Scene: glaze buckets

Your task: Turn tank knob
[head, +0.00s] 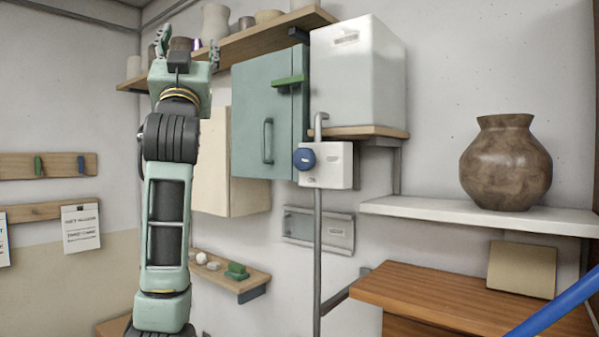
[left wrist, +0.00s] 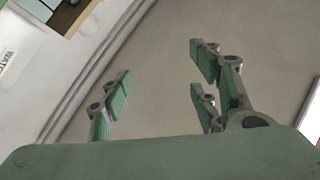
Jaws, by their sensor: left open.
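The tank knob (head: 304,159) is a round blue knob on a small white box (head: 334,167) fixed to the wall pipe. The white tank (head: 358,75) stands above it on a wooden shelf. My left gripper (head: 188,45) is raised at the upper left of the head view, well to the left of the knob and higher in the picture. In the left wrist view its fingers (left wrist: 160,95) are spread apart with nothing between them. The knob does not show in the left wrist view. My right gripper is not in view.
A green cabinet (head: 247,132) hangs beside the box, left of the knob. A grey pipe (head: 317,255) runs down below the box. A brown vase (head: 506,165) stands on a white shelf (head: 480,215) at the right, above a wooden top (head: 440,295). A blue bar crosses the lower right corner.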

